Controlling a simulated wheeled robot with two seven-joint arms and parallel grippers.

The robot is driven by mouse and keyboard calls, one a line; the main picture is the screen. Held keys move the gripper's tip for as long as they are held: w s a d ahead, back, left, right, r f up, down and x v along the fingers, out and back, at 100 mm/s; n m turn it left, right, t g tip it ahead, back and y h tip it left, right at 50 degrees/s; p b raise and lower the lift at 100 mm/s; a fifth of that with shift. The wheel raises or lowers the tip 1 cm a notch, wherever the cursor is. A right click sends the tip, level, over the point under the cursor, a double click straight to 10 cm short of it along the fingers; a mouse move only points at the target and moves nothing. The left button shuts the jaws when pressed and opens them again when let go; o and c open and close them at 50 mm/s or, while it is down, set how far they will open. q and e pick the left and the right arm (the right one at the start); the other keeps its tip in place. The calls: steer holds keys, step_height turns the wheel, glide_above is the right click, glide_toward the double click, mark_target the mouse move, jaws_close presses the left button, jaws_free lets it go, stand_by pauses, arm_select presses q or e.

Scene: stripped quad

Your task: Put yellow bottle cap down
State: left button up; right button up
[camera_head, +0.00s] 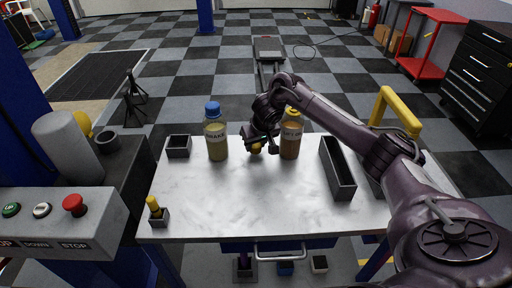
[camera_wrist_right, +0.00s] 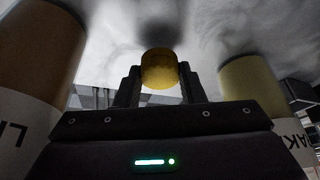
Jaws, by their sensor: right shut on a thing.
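My right gripper (camera_head: 258,142) is low over the white table (camera_head: 240,200), between two bottles. It is shut on the yellow bottle cap (camera_head: 256,148). In the right wrist view the cap (camera_wrist_right: 159,68) sits between the fingertips of the gripper (camera_wrist_right: 160,84), with a dark shadow on the tabletop beyond it. I cannot tell whether the cap touches the table. The bottle with brown liquid (camera_head: 290,141) stands just right of the gripper, its yellow top partly behind my arm. The blue-capped bottle (camera_head: 217,141) stands to the left. My left gripper is out of view.
A small black square holder (camera_head: 179,147) stands at the table's back left. Another holder (camera_head: 159,218) with a yellow item is at the front left. A long dark tray (camera_head: 337,168) lies right of the bottles. The table's middle front is clear.

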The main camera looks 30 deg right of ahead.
steer(key=shift+f, duration=0.65)
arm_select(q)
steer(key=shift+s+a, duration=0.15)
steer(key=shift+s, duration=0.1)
arm_select(e)
steer(key=shift+f, duration=0.1)
steer(key=o, duration=0.9)
steer(key=shift+o, duration=0.2)
